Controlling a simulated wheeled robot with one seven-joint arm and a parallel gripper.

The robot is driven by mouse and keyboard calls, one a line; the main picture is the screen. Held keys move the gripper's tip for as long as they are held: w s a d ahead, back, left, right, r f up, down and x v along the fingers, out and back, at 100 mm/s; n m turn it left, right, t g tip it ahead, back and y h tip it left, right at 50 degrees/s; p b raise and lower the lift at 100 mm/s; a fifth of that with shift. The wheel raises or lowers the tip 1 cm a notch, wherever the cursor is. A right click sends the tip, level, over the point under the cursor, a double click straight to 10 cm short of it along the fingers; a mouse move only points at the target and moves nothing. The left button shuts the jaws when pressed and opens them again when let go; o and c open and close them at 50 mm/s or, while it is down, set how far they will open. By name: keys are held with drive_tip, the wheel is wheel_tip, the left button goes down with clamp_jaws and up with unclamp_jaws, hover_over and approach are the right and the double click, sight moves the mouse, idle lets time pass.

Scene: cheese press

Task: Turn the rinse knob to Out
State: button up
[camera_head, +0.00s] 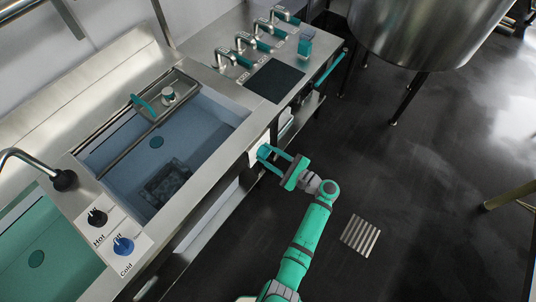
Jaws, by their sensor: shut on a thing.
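A white panel (254,155) sits on the front face of the steel counter, at the right end of the sink. The rinse knob (263,151) appears as a small teal part on this panel, mostly covered by the fingers. My gripper (267,154) reaches to it from the right, and its teal fingers are closed around the knob. The knob's pointer and any Out marking are too small or hidden to read.
A blue sink basin (215,115) with a small steel tray (182,93) across it lies left of the panel. Black Hot (97,217) and blue Cold (123,245) knobs stand at lower left. A teal rail (330,68) runs along the counter front. The floor beside my arm is open around a drain grate (360,235).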

drive_tip(key=n, duration=0.4)
drive_tip(key=shift+n, duration=0.3)
drive_tip(key=n, duration=0.3)
drive_tip(key=shift+n, duration=0.4)
drive_tip(key=shift+w+n, duration=0.1)
drive_tip(key=shift+n, duration=0.7)
drive_tip(key=shift+a+n, duration=0.1)
drive_tip(key=shift+n, duration=2.4)
drive_tip(key=o, duration=1)
drive_tip(key=shift+o, duration=0.2)
